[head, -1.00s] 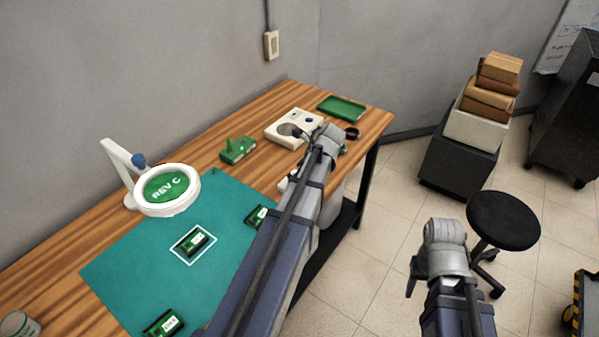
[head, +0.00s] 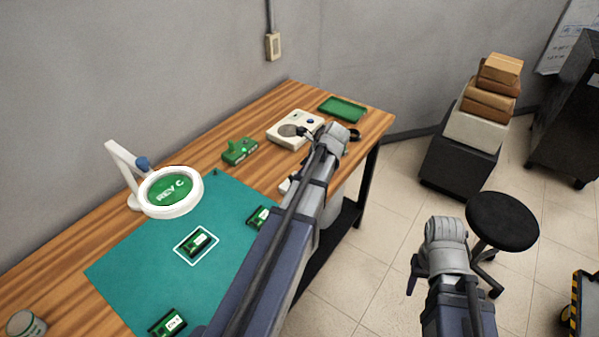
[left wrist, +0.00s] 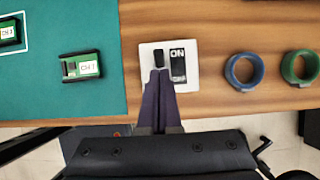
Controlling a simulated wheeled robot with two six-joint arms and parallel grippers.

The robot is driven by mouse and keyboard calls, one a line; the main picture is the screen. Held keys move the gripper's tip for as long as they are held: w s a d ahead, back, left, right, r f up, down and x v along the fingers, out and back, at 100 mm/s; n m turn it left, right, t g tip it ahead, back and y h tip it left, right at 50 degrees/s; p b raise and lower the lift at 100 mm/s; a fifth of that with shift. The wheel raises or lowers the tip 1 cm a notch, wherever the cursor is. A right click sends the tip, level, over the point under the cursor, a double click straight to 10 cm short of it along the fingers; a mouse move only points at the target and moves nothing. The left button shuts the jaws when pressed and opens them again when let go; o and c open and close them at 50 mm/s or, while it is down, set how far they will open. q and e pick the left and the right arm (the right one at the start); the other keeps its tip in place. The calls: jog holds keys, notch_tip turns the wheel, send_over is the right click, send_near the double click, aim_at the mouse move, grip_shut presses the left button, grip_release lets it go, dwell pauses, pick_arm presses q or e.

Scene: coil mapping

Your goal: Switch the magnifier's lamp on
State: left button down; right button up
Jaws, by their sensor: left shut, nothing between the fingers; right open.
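The magnifier (head: 172,210) has a white ring head on a white arm, standing on the bench at the left. Its lens shows a green board marked REV C; I cannot tell whether its lamp is lit. A white switch box (left wrist: 146,84) with a black rocker and a black ON label lies near the bench's front edge. It shows in part in the head view (head: 284,186), behind my left arm. My left gripper (left wrist: 158,73) is shut and empty, its tips at the rocker's lower end; contact is unclear. My right gripper (head: 413,283) is open, away from the bench.
A blue ring (left wrist: 232,70) and a green ring (left wrist: 289,68) lie right of the switch box. The teal mat (head: 130,275) holds several small boards. A white device (head: 280,130), a green fixture (head: 238,151) and a green tray (head: 342,108) stand farther back. A stool (head: 503,220) stands right.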

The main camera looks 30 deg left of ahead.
pick_arm(q)
jog(key=p+v, duration=1)
jog(key=v, duration=0.2)
jog(key=shift+d, duration=0.35)
jog(key=s+d+f+n+h+b, duration=0.2)
jog(key=s+d+n, duration=0.5)
jog(key=d, duration=0.6)
jog(key=s+d+f+n+h+b, duration=0.2)
jog(key=s+d+f+n, duration=0.3)
jog(key=d, duration=0.8)
jog(key=s+n, duration=0.3)
jog(key=s, duration=0.1)
jog(key=shift+s+g+b, duration=0.3)
jog(key=shift+s, duration=0.1)
